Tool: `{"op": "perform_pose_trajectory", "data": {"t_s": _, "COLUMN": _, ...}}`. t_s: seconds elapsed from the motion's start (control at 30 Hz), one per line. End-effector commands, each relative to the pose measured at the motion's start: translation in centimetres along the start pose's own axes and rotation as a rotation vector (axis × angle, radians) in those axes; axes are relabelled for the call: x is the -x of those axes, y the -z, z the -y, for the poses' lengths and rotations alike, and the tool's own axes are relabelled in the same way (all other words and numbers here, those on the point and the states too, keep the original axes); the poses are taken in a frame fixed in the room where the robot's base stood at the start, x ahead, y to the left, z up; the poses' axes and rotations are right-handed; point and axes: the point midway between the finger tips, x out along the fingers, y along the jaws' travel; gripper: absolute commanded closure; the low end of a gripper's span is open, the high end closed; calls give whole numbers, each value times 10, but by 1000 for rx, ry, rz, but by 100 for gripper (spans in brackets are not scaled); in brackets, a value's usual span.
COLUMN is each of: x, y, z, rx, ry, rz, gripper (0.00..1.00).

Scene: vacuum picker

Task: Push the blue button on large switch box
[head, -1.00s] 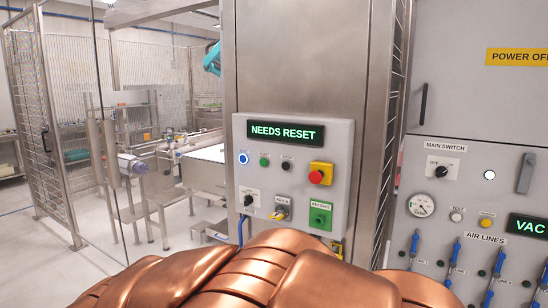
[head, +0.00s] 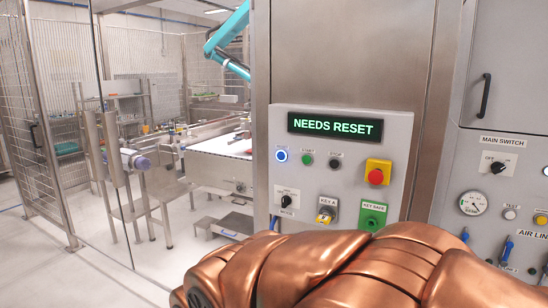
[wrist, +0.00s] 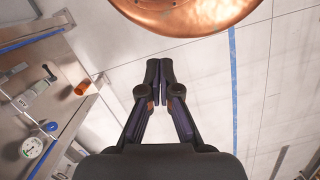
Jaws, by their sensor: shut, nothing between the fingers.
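The large grey switch box (head: 343,160) is fixed to a steel column, with a green "NEEDS RESET" display (head: 335,126). Its blue button (head: 281,156) is lit, ringed in white, at the left end of the row below the display. Nothing covers the button in the head view. My gripper (wrist: 160,66) shows in the wrist view, shut and empty, with pale floor behind it. It is not visible in the head view, where my copper arm fills the lower right. I cannot see the blue button in the wrist view, so the gap to it is unclear.
The box also carries a green button (head: 307,160), a black button (head: 335,163), a red emergency stop (head: 376,177), a key switch (head: 326,213) and a green key safe (head: 373,216). A grey cabinet (head: 503,78) stands at right. A fenced conveyor area lies left.

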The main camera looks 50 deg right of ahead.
Motion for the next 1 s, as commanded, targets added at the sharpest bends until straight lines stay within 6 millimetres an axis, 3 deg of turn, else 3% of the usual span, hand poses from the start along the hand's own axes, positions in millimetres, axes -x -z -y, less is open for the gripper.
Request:
{"op": "perform_pose_trajectory", "data": {"t_s": 0.17, "x": 2, "y": 34, "z": -21, "rx": -8, "ry": -33, "rz": -94, "gripper": 100}}
{"op": "perform_pose_trajectory", "data": {"t_s": 0.27, "x": 8, "y": 72, "z": -48, "rx": -4, "ry": -87, "rz": -203, "gripper": 100}}
{"op": "perform_pose_trajectory", "data": {"t_s": 0.47, "x": 38, "y": 151, "z": -124, "rx": 43, "ry": -286, "rz": -439, "gripper": 100}}
{"op": "perform_pose_trajectory", "data": {"t_s": 0.7, "x": 96, "y": 219, "z": -225, "rx": 158, "ry": -628, "rz": -639, "gripper": 100}}
{"op": "perform_pose_trajectory", "data": {"t_s": 1.0, "x": 190, "y": 269, "z": -331, "rx": 402, "ry": -1158, "rz": -730, "gripper": 100}}
